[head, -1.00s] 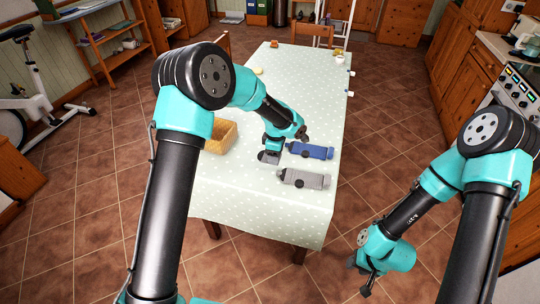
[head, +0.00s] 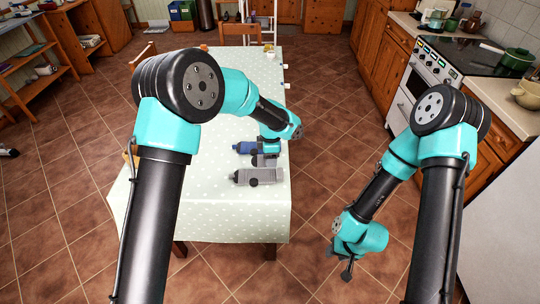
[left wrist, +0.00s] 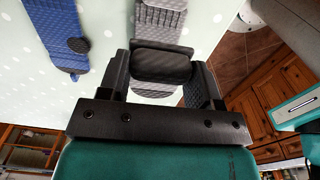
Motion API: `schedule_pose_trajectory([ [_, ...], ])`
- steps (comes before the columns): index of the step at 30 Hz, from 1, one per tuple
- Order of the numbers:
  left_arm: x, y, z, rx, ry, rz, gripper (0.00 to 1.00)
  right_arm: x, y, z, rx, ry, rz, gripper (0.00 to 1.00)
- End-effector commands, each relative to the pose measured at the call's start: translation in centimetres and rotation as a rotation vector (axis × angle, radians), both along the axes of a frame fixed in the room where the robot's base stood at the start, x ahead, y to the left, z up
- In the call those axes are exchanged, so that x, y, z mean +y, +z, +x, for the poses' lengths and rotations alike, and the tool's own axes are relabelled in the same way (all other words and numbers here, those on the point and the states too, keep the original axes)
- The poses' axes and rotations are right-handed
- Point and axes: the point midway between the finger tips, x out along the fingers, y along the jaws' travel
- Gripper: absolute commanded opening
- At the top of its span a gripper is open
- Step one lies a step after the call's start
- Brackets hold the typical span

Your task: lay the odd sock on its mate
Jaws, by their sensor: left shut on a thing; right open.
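A grey sock (head: 262,177) with a dark round patch lies flat near the front of the table. A blue sock (head: 247,148) lies behind it, partly hidden by my left arm; it also shows at the left of the left wrist view (left wrist: 52,30). My left gripper (head: 268,156) is between and just above the two socks. In the left wrist view its fingers (left wrist: 162,75) are shut on another grey sock (left wrist: 160,66), with grey ribbed fabric (left wrist: 160,14) beyond it. My right gripper (head: 340,268) is open and empty over the floor, right of the table.
The dotted pale cloth on the table (head: 220,220) is clear in front of the socks. The table's right edge is close to the sock ends. A stove (head: 430,75) and counter stand at the right.

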Motion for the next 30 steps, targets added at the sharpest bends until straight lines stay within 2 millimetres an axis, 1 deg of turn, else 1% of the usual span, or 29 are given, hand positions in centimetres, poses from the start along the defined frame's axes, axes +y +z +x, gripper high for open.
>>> schedule_pose_trajectory([
  [5,0.0,-0.7,0.0,0.002,0.0,0.001,0.11,0.0,0.0,0.0,0.0,0.0,0.0,0.43],
  [18,0.0,-3.8,0.0,0.001,-0.001,0.0,0.11,0.0,0.0,0.0,0.0,0.0,0.0,0.43],
  [30,0.0,-4.2,0.0,0.0,-0.001,0.0,0.11,0.0,0.0,0.0,0.0,0.0,0.0,0.43],
])
